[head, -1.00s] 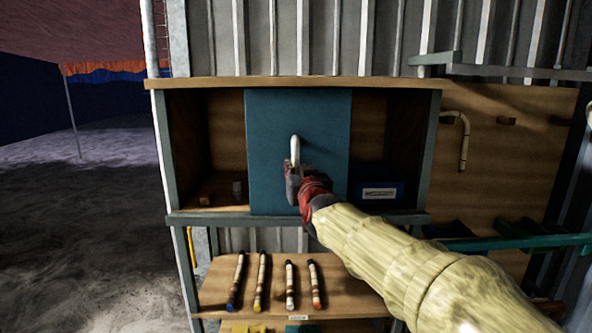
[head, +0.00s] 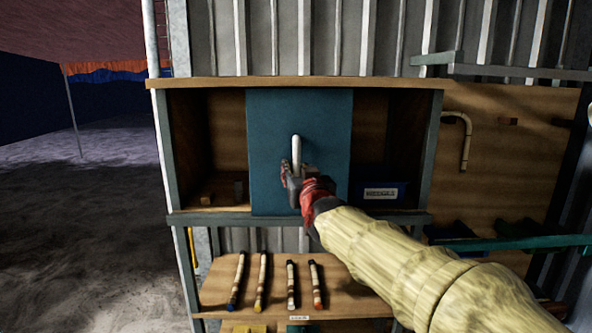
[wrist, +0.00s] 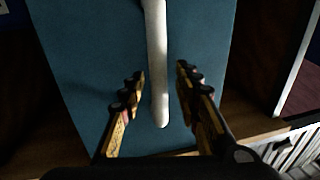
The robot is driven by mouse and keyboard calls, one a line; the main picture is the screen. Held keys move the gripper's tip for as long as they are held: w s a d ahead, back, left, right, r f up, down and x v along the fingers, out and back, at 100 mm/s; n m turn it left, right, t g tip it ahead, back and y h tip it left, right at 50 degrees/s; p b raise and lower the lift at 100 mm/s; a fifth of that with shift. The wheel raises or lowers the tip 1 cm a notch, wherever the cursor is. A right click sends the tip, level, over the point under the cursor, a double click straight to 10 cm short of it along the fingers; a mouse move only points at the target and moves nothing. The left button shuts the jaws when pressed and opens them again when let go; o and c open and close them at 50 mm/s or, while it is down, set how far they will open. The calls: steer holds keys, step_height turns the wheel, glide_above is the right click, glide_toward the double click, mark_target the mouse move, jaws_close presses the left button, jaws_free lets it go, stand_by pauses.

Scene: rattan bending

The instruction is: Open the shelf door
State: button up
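The shelf door is a flat teal panel (head: 325,115) in the middle of the wooden shelf (head: 300,83), with open space on both sides. It also fills most of the wrist view (wrist: 90,65). A pale upright bar handle (head: 296,147) stands on the door. My gripper (head: 297,171) is at the handle's lower end. In the wrist view my gripper (wrist: 160,75) is open, one finger on each side of the handle (wrist: 156,40), with gaps between. The handle's lower end shows between the fingers.
A blue labelled box (head: 380,193) sits in the shelf's right part, small wooden blocks (head: 220,198) in the left. Several rattan sticks (head: 262,282) lie on a lower board. A green rail (head: 515,242) is at right. Open ground lies left.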

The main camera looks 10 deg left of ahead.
steer(key=v, duration=1)
steer(key=shift+s+d, duration=0.2)
steer(key=shift+s, duration=0.15)
steer(key=s+d+f+g+h+b, duration=0.15)
steer(key=s+f+g, duration=0.3)
steer(key=f, duration=0.65)
steer(key=s+d+f+g, duration=0.25)
steer(key=s+f, duration=0.35)
steer(key=f, duration=0.4)
steer(key=s+d+f+m+g+h+b, duration=0.2)
steer(key=s+d+f+h+b, duration=0.1)
steer(key=s+d+f+b, duration=0.5)
steer(key=s+d+f+m+g+h+b, duration=0.1)
steer(key=s+d+f+m+h+b, duration=0.2)
steer(key=s+d+f+b, duration=0.5)
steer(key=s+d+f, duration=0.6)
steer(key=d+f, duration=0.3)
steer(key=d, duration=0.2)
steer(key=shift+d+f+g, duration=0.3)
steer(key=shift+f+g, duration=0.1)
